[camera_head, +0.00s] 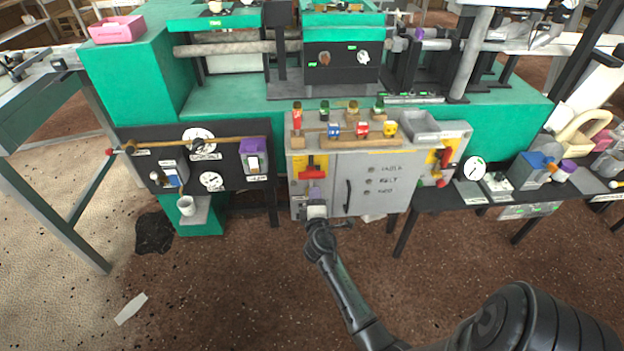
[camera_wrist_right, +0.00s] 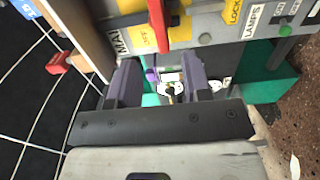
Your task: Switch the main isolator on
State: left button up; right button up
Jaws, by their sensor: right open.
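The main isolator is a red handle on a yellow plate (camera_head: 313,168) on the left part of the grey cabinet front (camera_head: 355,205). In the right wrist view the red handle (camera_wrist_right: 158,22) shows at the top, cut off by the frame edge, beside a partly visible label starting "MA" and a small mark that seems to read "OFF". My right gripper (camera_head: 316,192) is just below the isolator in the head view. In the wrist view its two fingers (camera_wrist_right: 165,82) are apart, with nothing held between them. My left gripper is not in view.
A dark panel with gauges (camera_head: 225,180) stands left of the cabinet. A black door handle (camera_head: 348,196) and several bottles and small blocks on top are close by. Another red handle on yellow (camera_head: 445,157) is at the cabinet's right. The floor in front is mostly clear.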

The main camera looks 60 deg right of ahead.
aim_at(312, 178)
jog(key=b+x, duration=0.2)
jog(key=x, duration=0.6)
jog(key=shift+w, duration=0.1)
jog(key=shift+w+d, duration=0.4)
jog(key=shift+d, duration=0.15)
jog(key=shift+c, duration=0.3)
grip_shut()
